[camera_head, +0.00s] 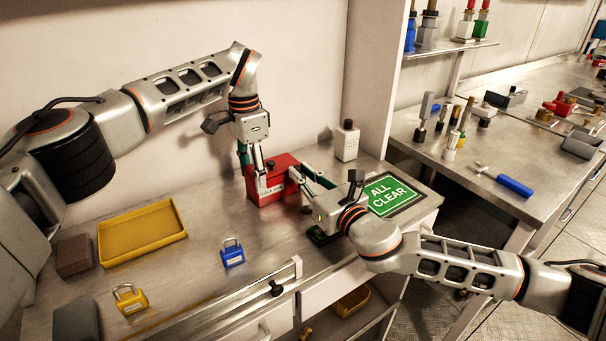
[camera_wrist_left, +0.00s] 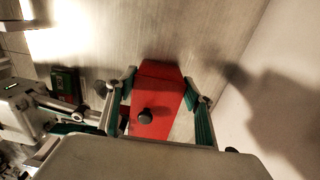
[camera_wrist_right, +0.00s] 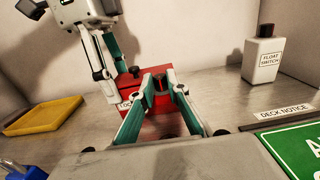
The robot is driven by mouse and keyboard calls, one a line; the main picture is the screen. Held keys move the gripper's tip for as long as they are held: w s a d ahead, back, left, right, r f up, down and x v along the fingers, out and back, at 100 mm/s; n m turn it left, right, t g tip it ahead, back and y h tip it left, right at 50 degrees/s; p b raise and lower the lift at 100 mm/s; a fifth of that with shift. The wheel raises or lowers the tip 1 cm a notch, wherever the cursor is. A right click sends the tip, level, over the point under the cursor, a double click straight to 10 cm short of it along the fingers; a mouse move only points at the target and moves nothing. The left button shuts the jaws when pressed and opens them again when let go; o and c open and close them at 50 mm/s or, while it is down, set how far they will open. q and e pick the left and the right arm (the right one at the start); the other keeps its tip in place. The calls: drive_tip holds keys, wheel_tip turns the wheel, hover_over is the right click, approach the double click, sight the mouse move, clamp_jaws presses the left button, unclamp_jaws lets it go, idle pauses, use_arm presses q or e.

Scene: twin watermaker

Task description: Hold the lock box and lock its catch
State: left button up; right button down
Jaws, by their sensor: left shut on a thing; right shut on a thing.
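The red lock box (camera_head: 268,186) stands on the metal bench near the back wall, a dark round knob on its lid (camera_wrist_left: 145,114). My left gripper (camera_head: 257,166) comes down from above. In the left wrist view its two fingers (camera_wrist_left: 160,88) sit on either side of the lock box (camera_wrist_left: 158,92), shut on it. My right gripper (camera_head: 298,172) reaches in from the right. In the right wrist view its fingertips (camera_wrist_right: 161,83) are closed together at the box's near side, on its catch. The fingers mostly hide the catch.
A yellow tray (camera_head: 143,262), a blue padlock (camera_head: 232,256) and a yellow padlock (camera_head: 131,301) lie left and in front. A white bottle (camera_head: 347,142) stands behind. A green ALL CLEAR sign (camera_head: 392,195) lies right, beyond my right gripper.

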drive_tip(key=shift+s+a+m+t+h, duration=0.1)
drive_tip(key=shift+a+m+t+h, duration=0.2)
drive_tip(key=shift+m+h, duration=0.4)
drive_tip(key=shift+s+a+m+t+h, duration=0.15)
drive_tip(key=shift+m+t+h, duration=0.25)
drive_tip(key=shift+h, duration=0.5)
drive_tip(key=shift+a+m+t+h, duration=0.1)
drive_tip(key=shift+m+t+h, duration=0.3)
drive_tip(key=shift+m+h, duration=0.95)
drive_tip(key=shift+n+h, duration=0.25)
drive_tip(key=c, duration=2)
unclamp_jaws()
drive_tip(key=shift+o, duration=0.2)
drive_tip(key=s, duration=0.4)
drive_tip(key=s+d, duration=0.1)
drive_tip(key=s, duration=0.6)
drive_tip(key=shift+s+d, duration=0.4)
